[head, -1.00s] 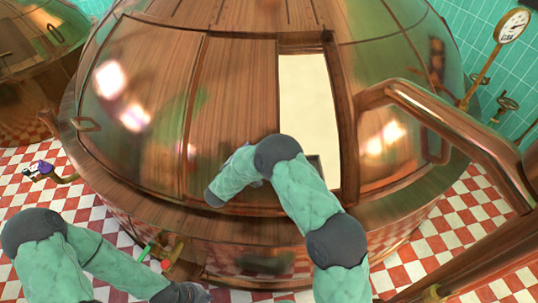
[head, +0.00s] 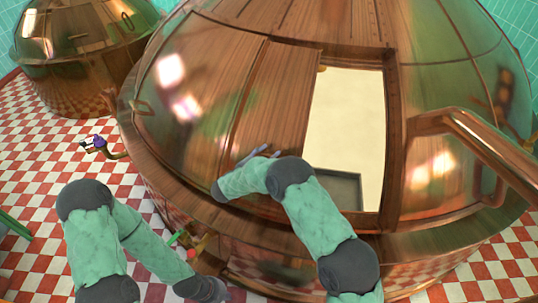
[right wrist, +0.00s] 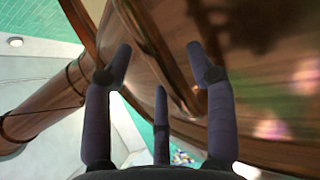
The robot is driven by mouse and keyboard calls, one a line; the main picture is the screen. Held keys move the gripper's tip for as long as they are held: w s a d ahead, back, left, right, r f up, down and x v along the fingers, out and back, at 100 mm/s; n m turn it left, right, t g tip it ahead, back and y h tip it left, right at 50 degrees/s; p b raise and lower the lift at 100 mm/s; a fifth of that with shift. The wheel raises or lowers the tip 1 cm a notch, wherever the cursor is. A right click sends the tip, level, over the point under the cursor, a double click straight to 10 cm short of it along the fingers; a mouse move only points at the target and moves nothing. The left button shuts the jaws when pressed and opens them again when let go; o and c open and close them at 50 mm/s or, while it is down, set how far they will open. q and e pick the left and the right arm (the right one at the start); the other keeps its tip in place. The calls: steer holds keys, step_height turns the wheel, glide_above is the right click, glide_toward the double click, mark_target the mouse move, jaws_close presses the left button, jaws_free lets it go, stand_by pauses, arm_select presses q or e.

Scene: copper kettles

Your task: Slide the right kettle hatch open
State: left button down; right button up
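The copper kettle (head: 415,75) fills the middle of the head view. Its hatch panel (head: 275,105) stands to the left of a tall opening (head: 345,120) with a cream interior, so the hatch is partly open. My right gripper (head: 262,152) is at the lower part of the hatch panel, left of the opening. In the right wrist view my right gripper (right wrist: 158,60) has its fingers spread before the copper surface, with a raised copper bar (right wrist: 145,35) ahead between them. Contact cannot be told. My left gripper (head: 212,290) is low, below the kettle rim, its fingers not clear.
A thick copper pipe (head: 485,145) curves in at the right of the kettle. A second kettle (head: 85,45) stands at the back left. A small valve with a purple knob (head: 100,142) juts out at the left.

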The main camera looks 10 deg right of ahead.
steer(key=shift+w+d+f, duration=0.2)
steer(key=shift+w, duration=0.05)
steer(key=v, duration=1.2)
steer(key=shift+s, duration=0.1)
